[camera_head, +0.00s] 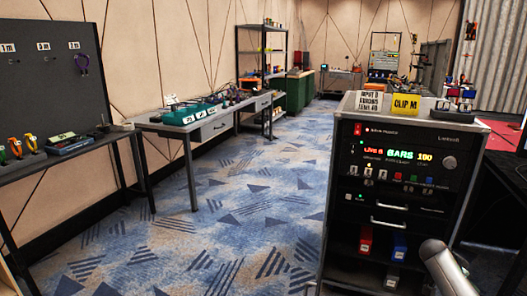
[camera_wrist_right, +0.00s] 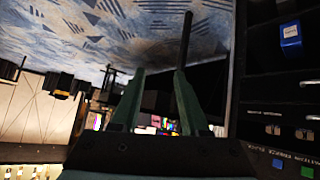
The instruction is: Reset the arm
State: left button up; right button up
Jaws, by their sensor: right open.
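My right gripper (camera_wrist_right: 159,76) shows in the right wrist view, with its two dark green fingers apart. I see nothing held between them; the background there is dark. In that view, which looks upside down, the black equipment rack (camera_wrist_right: 275,90) is on the right side, beside the fingers. In the head view a grey rounded arm part of mine comes in at the bottom right, in front of the rack (camera_head: 345,200). The right gripper itself does not show in the head view. My left arm and left gripper are in neither view.
The rack carries a lit panel (camera_head: 405,155), red and blue items on a lower shelf, and signs on top. A long workbench (camera_head: 160,126) and a dark pegboard (camera_head: 45,85) stand at left. Shelving (camera_head: 262,50) is farther back. The patterned carpet (camera_head: 220,220) between is clear.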

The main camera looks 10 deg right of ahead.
jog(key=s+a+f+n+t+y, duration=0.35)
jog(key=a+f+n, duration=0.45)
jog(key=a, duration=0.5)
jog(key=s+a+f+n+t+y, duration=0.35)
jog(key=a+f+n+t, duration=0.2)
jog(key=a+n, duration=0.6)
jog(key=s+a+r+n+y, duration=0.1)
jog(key=s+a+n+y, duration=0.1)
jog(key=s+a, duration=0.55)
jog(key=s+a+r+n+y, duration=0.1)
jog(key=s+a+n+y, duration=0.3)
jog(key=a, duration=0.7)
jog(key=a+r+m, duration=0.2)
jog(key=a+m, duration=0.4)
jog(key=a, duration=0.3)
pick_arm(q)
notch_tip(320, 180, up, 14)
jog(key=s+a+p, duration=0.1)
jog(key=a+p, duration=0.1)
jog(key=p, duration=1.6)
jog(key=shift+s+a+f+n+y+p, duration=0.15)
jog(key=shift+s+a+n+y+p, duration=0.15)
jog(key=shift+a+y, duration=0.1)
pick_arm(e)
notch_tip(320, 180, up, 14)
jog(key=d+t+h, duration=0.1)
jog(key=d, duration=0.1)
jog(key=shift+s+f, duration=0.15)
jog(key=shift+s, duration=0.3)
jog(key=shift+m, duration=0.25)
